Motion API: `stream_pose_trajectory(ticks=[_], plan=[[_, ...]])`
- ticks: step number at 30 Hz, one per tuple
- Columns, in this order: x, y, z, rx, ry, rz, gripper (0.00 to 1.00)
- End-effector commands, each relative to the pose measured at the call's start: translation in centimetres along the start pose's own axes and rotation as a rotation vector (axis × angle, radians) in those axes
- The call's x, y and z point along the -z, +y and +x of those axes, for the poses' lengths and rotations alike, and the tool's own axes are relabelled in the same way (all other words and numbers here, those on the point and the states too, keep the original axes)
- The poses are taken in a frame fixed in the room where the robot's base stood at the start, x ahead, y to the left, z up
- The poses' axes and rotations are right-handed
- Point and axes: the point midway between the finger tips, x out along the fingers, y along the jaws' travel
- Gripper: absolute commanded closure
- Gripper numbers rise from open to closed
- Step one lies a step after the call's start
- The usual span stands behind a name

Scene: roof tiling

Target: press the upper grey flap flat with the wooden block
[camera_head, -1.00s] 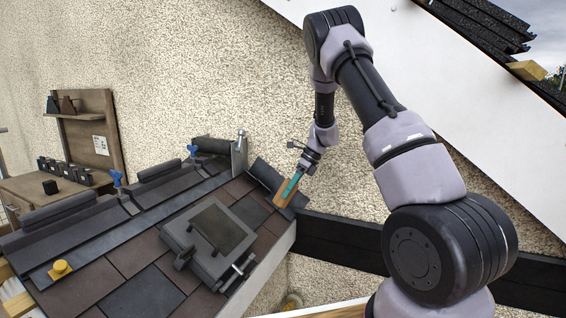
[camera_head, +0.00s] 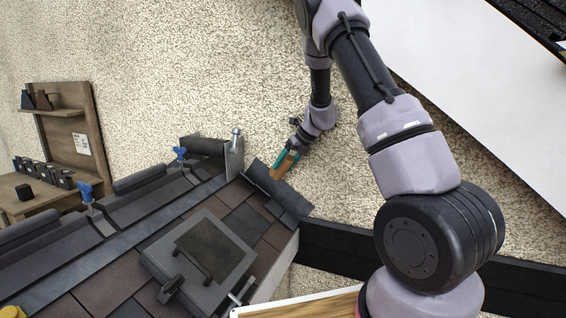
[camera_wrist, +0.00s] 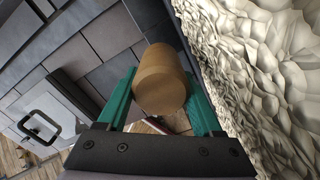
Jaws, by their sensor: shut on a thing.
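My gripper (camera_head: 290,160) has teal fingers and is shut on the wooden block (camera_head: 279,169), beside the rough wall at the roof's edge. In the wrist view the block (camera_wrist: 160,85) is a rounded piece between both fingers (camera_wrist: 160,108). The upper grey flap (camera_head: 260,174) is a dark strip standing tilted along the wall side of the tiles. The block is at the flap's wall-side edge, near its upper part; I cannot tell whether they touch. A lower stretch of dark flap (camera_head: 292,203) continues down to the right.
A grey roof hatch (camera_head: 205,250) with a handle sits on the tiles. An upright metal bracket (camera_head: 235,155) stands left of the flap. Blue clamps (camera_head: 180,154) sit along the ridge. A wooden shelf (camera_head: 70,125) stands at the far left. The wall (camera_head: 230,80) is close beside my gripper.

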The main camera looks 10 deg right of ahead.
Motion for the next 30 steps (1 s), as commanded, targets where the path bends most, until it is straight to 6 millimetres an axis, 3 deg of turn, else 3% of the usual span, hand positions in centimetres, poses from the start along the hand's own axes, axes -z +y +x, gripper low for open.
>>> stream_pose_trajectory(ticks=[18,30], plan=[[0.1,0.0,5.7,0.001,0.001,-0.002,0.88],[0.0,0.0,6.3,0.001,-0.001,-0.002,0.88]])
